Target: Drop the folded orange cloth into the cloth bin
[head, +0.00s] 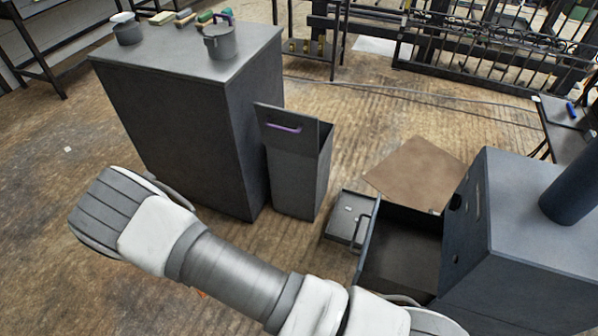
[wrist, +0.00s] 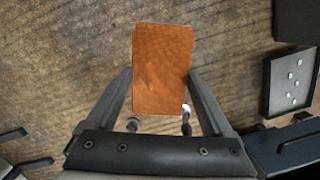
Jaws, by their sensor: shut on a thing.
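The folded orange cloth (wrist: 163,62) is a flat orange-brown block in the wrist view. My gripper (wrist: 161,82) is shut on it, with one finger along each side, and holds it over the wooden floor. In the head view my arm hides the gripper; a tiny orange patch shows under the arm, and I cannot tell if it is the cloth.
A grey cabinet (head: 170,115) carries pots and brushes. At right, a grey unit (head: 540,245) has an open drawer (head: 365,262). A small tray (head: 346,212) with white bits and a brown sheet (head: 415,170) lie near it. Floor between bin and sheet is clear.

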